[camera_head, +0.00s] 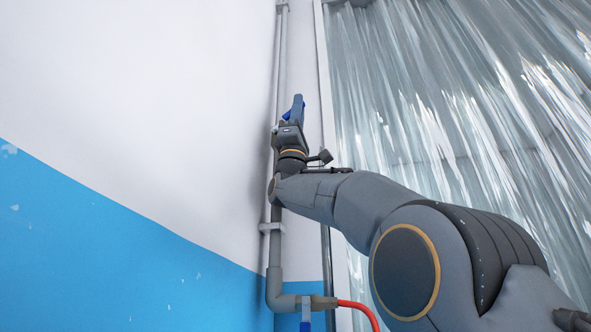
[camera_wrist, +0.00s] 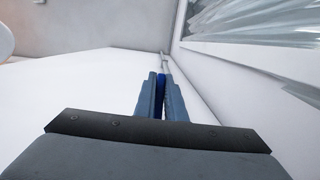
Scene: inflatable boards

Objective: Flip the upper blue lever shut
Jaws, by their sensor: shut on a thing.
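My gripper (camera_head: 298,104) is raised in front of the grey wall pipe in the head view. Its two blue-grey fingers also show in the wrist view (camera_wrist: 161,98), close together. The upper blue lever (camera_head: 286,115) shows only as a small bright blue piece beside the fingers. In the wrist view, a blue strip of the lever (camera_wrist: 160,82) sits between the fingers, which are shut on it. The rest of the lever and its valve are hidden by the gripper. I cannot tell the lever's exact angle.
The grey pipe (camera_head: 283,60) runs up the white and blue wall and bends at the bottom. A second blue lever (camera_head: 305,316) hangs low there, near a red hose (camera_head: 360,308). A clear strip curtain (camera_head: 450,90) fills the right side. The left wall is bare.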

